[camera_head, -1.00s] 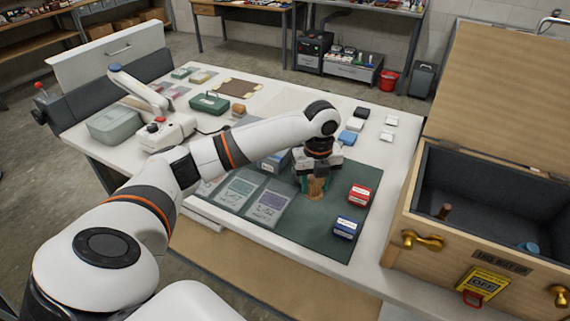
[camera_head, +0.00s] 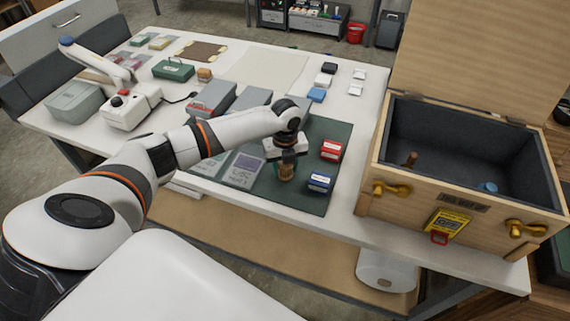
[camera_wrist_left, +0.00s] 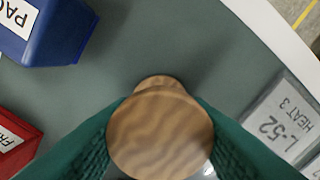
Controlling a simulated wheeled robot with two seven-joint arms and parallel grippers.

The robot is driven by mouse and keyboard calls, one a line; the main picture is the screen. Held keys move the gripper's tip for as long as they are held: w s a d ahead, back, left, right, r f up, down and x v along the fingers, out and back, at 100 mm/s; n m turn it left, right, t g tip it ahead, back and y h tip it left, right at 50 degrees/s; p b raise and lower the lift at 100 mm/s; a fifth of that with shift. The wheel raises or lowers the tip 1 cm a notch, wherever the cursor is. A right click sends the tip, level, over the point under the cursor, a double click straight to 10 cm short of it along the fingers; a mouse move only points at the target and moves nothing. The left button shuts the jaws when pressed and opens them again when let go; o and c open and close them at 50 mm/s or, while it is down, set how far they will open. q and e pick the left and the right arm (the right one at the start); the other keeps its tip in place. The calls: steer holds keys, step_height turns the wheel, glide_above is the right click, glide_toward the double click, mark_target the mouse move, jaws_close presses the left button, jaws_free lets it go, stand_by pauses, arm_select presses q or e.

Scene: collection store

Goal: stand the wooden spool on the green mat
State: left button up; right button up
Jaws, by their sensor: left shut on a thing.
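The wooden spool (camera_head: 286,172) is upright between the fingers of my left gripper (camera_head: 287,165), over the green mat (camera_head: 312,200). In the left wrist view the spool (camera_wrist_left: 160,132) shows its round wood-grained end, with a green finger pad on each side. My left gripper is shut on it. Part of the spool's lower end shows past the upper end, above the mat (camera_wrist_left: 190,52); I cannot tell whether it touches the mat. My right gripper is not in view.
A red box (camera_head: 331,151) and a blue box (camera_head: 320,182) stand on the mat right of the gripper. Labelled grey packets (camera_head: 243,170) lie to the left. An open wooden crate (camera_head: 400,200) stands at the right.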

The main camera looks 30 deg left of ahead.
arm_select(q)
steer(key=shift+f, duration=0.1)
steer(key=o, duration=1)
steer(key=shift+c, duration=0.2)
step_height(320, 180, up, 12)
steer(key=b, duration=0.1)
steer(key=shift+b, duration=0.4)
